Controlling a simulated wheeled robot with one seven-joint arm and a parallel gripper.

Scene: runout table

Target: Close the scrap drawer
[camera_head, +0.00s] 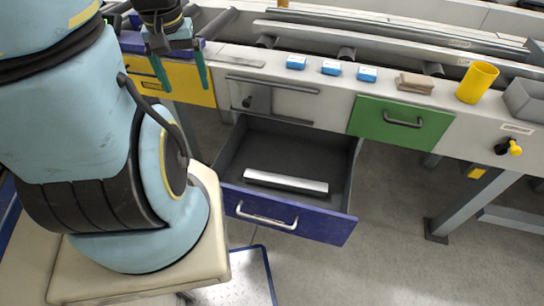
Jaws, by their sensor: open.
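One drawer (325,222) is pulled out below the table, with a dark blue front, a pale bar handle (266,215) and a grey inside. A shiny metal bar lies in it. I take this open drawer to be the scrap drawer; no label on it can be read. My gripper (181,82) is at the upper left, open, with its green fingers pointing down in front of the yellow drawer. It is well above and to the left of the blue front and touches nothing that I can make out.
A yellow drawer (192,86) and a green drawer (401,123) are shut in the table front. Blue boxes (331,67), a yellow cup (477,83) and a grey bin (525,99) stand on top. A yellow-black knob (510,148) sticks out at right. Floor right of the drawer is clear.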

